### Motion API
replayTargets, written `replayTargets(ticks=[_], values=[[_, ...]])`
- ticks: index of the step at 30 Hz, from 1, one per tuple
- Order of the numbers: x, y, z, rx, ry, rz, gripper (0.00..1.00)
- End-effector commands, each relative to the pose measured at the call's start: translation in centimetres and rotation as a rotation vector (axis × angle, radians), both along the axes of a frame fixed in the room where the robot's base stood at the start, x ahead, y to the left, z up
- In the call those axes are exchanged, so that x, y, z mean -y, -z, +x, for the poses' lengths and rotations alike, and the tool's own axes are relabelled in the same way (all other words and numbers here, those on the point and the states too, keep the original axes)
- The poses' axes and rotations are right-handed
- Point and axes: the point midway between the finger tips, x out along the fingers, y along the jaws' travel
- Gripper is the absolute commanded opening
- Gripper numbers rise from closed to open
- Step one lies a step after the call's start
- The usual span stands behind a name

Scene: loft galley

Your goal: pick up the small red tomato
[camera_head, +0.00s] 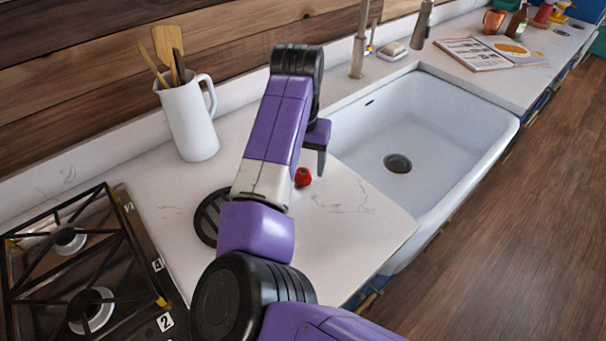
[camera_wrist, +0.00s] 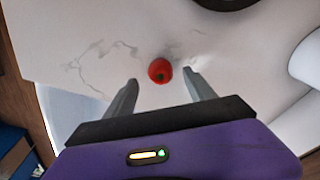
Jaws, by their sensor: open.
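The small red tomato (camera_head: 302,177) sits on the white marbled counter (camera_head: 345,215), just left of the sink.
A white sink (camera_head: 420,130) lies to the right. A white pitcher (camera_head: 190,120) with wooden utensils stands at the back left. A black round trivet (camera_head: 208,218) lies partly behind my arm. A gas stove (camera_head: 85,265) is at the left. The counter's front part is clear.

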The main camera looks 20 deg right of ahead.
Motion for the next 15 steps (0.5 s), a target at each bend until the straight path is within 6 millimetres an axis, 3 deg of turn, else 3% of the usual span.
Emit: replayTargets(ticks=[6,15], values=[[0.1,2.8,0.3,-0.001,-0.001,0.000,0.63],[0.1,3.4,0.3,0.001,0.000,-0.001,0.63]])
